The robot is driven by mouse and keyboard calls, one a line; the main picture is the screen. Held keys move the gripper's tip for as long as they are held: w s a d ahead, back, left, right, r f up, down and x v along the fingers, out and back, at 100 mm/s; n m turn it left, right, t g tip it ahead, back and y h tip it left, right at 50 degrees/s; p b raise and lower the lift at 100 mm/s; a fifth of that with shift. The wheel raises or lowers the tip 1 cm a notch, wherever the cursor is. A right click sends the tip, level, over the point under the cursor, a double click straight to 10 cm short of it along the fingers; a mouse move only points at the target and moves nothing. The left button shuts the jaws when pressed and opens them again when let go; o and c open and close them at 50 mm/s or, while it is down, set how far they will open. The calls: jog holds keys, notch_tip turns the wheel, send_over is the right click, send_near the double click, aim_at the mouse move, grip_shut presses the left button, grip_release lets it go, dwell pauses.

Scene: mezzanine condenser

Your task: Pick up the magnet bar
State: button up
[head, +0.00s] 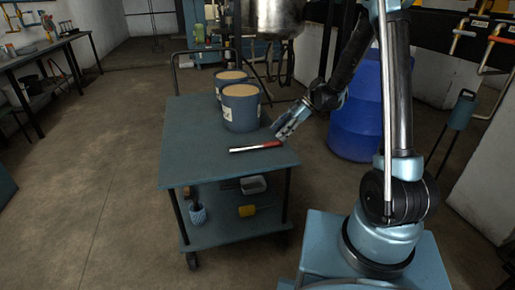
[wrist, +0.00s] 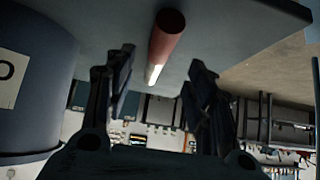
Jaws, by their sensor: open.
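The magnet bar (head: 256,147), a thin rod with a red end and a silver end, lies on the top of the blue-grey cart (head: 190,165) near its front right. My gripper (head: 280,131) is just above the cart top, behind and right of the bar's red end. In the wrist view my gripper (wrist: 160,66) has its two fingers apart with nothing held. There the bar's red part (wrist: 166,38) and silver part (wrist: 154,72) appear in line with the gap, beyond the fingertips. I cannot tell the exact distance.
Two blue-grey tubs (head: 241,108) stand behind the bar on the cart; the nearer one looms at the left of the wrist view (wrist: 35,80). A blue barrel (head: 355,120) stands right of the cart. The cart's front left top is clear.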

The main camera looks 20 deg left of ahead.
aim_at(268, 141)
jog(key=shift+a+x, duration=0.25)
jog(key=shift+x, duration=2.95)
jog(key=shift+w+r, duration=0.1)
jog(key=shift+r, duration=0.1)
grip_shut()
